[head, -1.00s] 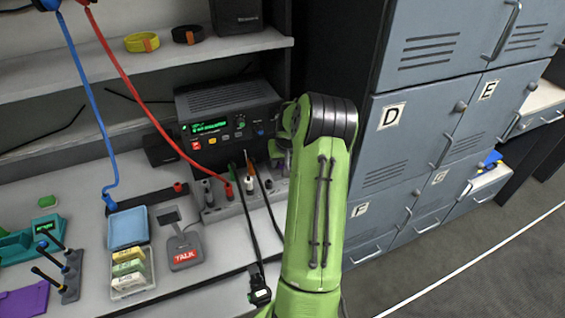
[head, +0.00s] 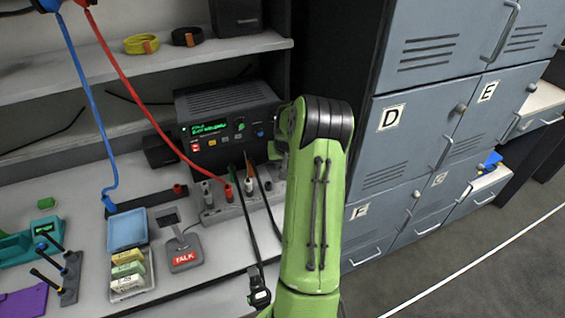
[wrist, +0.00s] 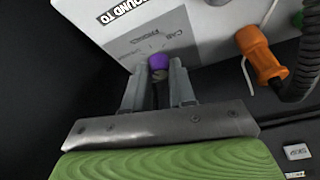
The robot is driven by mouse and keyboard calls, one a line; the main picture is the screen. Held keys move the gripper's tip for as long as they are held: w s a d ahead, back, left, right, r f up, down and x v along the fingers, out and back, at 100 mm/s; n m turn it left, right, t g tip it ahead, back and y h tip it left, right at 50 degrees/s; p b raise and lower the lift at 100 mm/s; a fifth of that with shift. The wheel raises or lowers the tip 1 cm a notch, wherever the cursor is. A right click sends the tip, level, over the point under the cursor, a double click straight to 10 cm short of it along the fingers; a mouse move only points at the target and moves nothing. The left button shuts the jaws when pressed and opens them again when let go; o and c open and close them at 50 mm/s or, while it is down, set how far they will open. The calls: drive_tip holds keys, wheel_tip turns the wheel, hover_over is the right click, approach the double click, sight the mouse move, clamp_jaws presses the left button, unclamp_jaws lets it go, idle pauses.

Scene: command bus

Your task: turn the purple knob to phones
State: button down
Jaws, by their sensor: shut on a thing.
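The purple knob (wrist: 158,62) sits on a grey plate (wrist: 150,42) with printed words that look like CAB and PHONES. In the wrist view my gripper (wrist: 159,72) has one finger on each side of the knob and is shut on it. Which word the knob points to cannot be read. In the head view the knob and fingertips are hidden behind my green arm, at the right end of the black radio (head: 228,125) with green text.
An orange plug (wrist: 262,55) with a dark coiled cord stands right of my gripper. A jack strip (head: 215,213) with cables lies below the radio. A TALK pedestal (head: 184,256) stands on the bench. Grey lockers (head: 400,160) rise to the right of my arm.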

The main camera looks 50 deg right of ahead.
drive_tip(key=m, duration=0.1)
drive_tip(key=m+g+h, duration=0.1)
drive_tip(key=m, duration=0.1)
drive_tip(key=shift+w+a+m+b, duration=0.15)
drive_tip(key=shift+m+b, duration=0.15)
drive_tip(key=shift+b, duration=0.05)
drive_tip(key=shift+w+m+g+h, duration=0.1)
drive_tip(key=shift+m+g+h, duration=0.45)
drive_tip(key=shift+m, duration=1.65)
drive_tip(key=shift+g+y, duration=0.25)
drive_tip(key=shift+g, duration=0.1)
drive_tip(key=c, duration=1)
unclamp_jaws()
drive_tip(key=shift+o, duration=0.2)
drive_tip(key=p+v, duration=0.2)
drive_tip(key=v, duration=1.3)
drive_tip(key=shift+r+p, duration=0.35)
drive_tip(key=shift+r, duration=0.05)
